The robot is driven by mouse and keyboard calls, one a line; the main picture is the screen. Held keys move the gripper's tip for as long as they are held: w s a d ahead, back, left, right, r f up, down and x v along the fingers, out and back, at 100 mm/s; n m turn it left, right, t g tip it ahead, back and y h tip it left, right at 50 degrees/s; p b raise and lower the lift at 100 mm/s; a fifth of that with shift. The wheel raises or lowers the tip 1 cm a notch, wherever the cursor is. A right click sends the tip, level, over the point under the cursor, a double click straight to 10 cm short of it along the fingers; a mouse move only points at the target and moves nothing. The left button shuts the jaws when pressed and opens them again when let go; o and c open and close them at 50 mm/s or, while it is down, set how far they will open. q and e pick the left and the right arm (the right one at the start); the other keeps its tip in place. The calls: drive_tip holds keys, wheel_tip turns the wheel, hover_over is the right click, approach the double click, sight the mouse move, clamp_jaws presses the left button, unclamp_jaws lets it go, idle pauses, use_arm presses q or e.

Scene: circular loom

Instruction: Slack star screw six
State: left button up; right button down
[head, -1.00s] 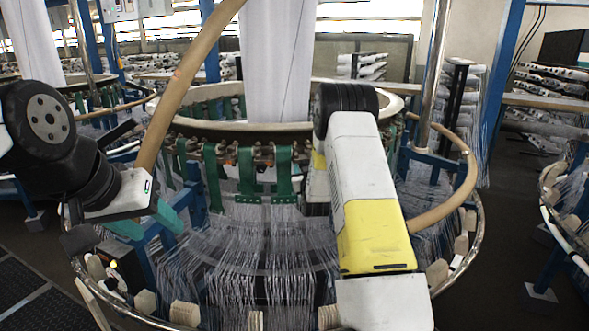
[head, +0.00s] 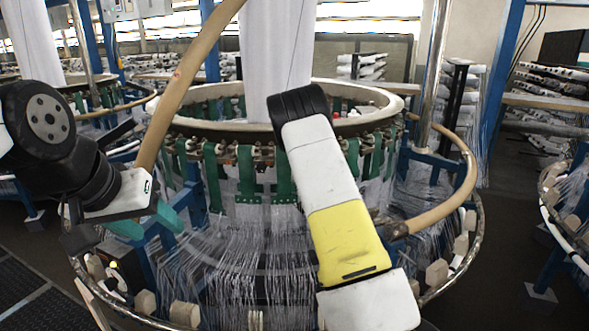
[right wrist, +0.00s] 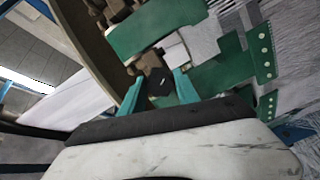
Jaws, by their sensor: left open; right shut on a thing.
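In the right wrist view, a dark star screw (right wrist: 160,84) sits on a brown holder below the loom's rim. My right gripper (right wrist: 159,90) is shut on it, with one teal finger on each side. In the head view that gripper and screw are hidden behind my right forearm. I cannot tell the screw's number or how tight it is. My left gripper (head: 147,223) is open and empty at the left of the loom, beside a blue post and away from the screws.
The circular loom's pale rim (head: 225,128) has several brown holders and green straps (head: 246,175) below it. White threads (head: 235,255) fan down to the outer metal ring. A tan curved pipe (head: 185,85) rises at left; another tan pipe (head: 440,212) curves at right.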

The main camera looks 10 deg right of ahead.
drive_tip(key=c, duration=1)
unclamp_jaws()
drive_tip(key=shift+n, duration=0.4)
drive_tip(key=s, duration=0.7)
drive_tip(key=shift+a, duration=0.35)
